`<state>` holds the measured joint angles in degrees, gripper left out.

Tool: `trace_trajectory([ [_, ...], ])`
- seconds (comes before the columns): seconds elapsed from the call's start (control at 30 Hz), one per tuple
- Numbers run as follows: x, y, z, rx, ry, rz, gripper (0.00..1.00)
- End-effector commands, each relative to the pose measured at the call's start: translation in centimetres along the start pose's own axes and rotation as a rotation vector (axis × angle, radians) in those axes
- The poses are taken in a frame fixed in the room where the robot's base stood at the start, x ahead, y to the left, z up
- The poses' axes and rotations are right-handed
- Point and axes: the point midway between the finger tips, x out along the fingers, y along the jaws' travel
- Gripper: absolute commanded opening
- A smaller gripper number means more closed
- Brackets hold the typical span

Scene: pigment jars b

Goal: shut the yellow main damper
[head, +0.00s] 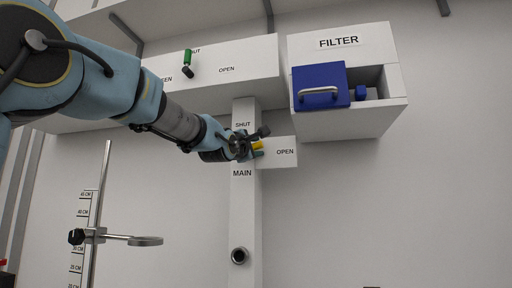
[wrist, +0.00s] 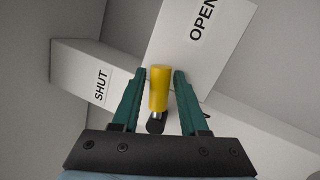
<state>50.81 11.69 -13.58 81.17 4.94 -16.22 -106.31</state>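The yellow main damper handle (head: 257,145) sits on the white vertical duct above the word MAIN, on the side of its OPEN label (head: 285,152); the SHUT label (head: 243,125) is above it. In the wrist view the yellow handle (wrist: 160,88) stands between the two green fingers, with a dark end piece below it. My gripper (wrist: 160,80) is open around the handle, with a narrow gap visible on each side. In the head view my gripper (head: 252,143) is at the handle and partly hides it.
A white box with a green-handled damper (head: 188,60) is at upper left. A filter housing (head: 346,43) with a blue drawer (head: 320,92) is at upper right. A stand with a ring (head: 145,240) is at lower left. The wall at lower right is clear.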

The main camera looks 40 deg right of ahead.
Motion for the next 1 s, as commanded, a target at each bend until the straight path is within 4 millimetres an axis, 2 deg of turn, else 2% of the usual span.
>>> trace_trajectory([
  [0.07,-0.01,0.01,0.0,0.0,0.0,0.0,0.34],
  [0.37,-0.01,0.0,-0.01,0.0,0.0,0.0,0.0],
  [1.0,-0.02,-0.02,-0.02,0.0,0.0,-0.001,0.0],
])
